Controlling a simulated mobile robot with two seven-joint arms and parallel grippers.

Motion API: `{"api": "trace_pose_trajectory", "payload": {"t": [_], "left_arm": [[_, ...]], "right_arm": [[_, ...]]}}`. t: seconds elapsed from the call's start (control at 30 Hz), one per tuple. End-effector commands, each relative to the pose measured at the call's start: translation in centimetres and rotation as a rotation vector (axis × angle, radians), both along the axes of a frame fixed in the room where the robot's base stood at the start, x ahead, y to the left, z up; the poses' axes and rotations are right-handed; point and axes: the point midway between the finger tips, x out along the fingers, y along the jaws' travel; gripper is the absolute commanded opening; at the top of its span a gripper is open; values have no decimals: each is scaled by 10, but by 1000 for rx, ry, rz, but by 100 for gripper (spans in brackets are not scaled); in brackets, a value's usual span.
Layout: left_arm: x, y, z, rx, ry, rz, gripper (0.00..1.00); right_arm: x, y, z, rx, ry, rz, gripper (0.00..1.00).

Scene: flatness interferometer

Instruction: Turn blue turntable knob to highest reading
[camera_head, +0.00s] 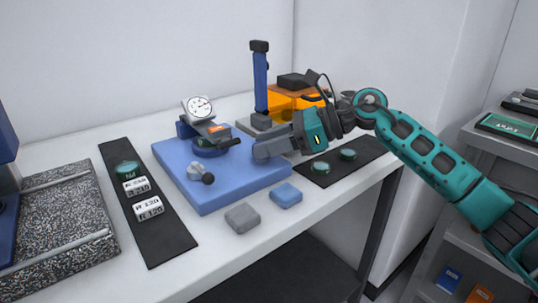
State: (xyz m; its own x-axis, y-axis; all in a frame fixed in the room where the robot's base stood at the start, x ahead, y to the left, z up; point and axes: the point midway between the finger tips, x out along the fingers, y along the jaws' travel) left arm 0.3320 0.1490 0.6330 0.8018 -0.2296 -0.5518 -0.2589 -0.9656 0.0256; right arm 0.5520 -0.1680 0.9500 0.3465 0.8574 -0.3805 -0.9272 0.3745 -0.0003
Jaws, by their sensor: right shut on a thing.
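The blue base plate (225,185) lies on the white table and carries a round blue turntable (208,151). A dial gauge (200,107) with a white face and a thin needle stands over the turntable; its reading is too small to make out. My right gripper (256,151) comes in from the right, low over the right side of the base plate. Its grey fingers are closed, and the turntable knob between them is hidden from this view. My left gripper is not in view.
A black mat (150,235) on the left holds a green-topped disc (128,169) and white labelled blocks. Grey (242,218) and blue (286,195) pads lie in front. Another dark mat (365,160) with green discs lies right. A blue column and orange box stand behind.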

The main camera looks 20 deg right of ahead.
Motion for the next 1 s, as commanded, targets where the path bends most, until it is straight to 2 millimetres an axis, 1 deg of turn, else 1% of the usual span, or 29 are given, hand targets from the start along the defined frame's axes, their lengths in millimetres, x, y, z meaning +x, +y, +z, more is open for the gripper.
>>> {"api": "trace_pose_trajectory", "payload": {"t": [0.03, 0.2, 0.4, 0.6, 1.0], "left_arm": [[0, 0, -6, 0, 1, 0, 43], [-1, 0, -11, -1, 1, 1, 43], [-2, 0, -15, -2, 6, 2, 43], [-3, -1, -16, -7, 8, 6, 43], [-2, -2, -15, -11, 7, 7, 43]], "right_arm": [[2, -1, -2, 1, 1, 34, 9], [3, -1, -1, 0, 1, 142, 9], [4, -1, -1, -1, 2, 224, 9], [4, -1, -1, -5, 2, 263, 9], [4, -1, -2, -6, 3, 269, 9]]}}
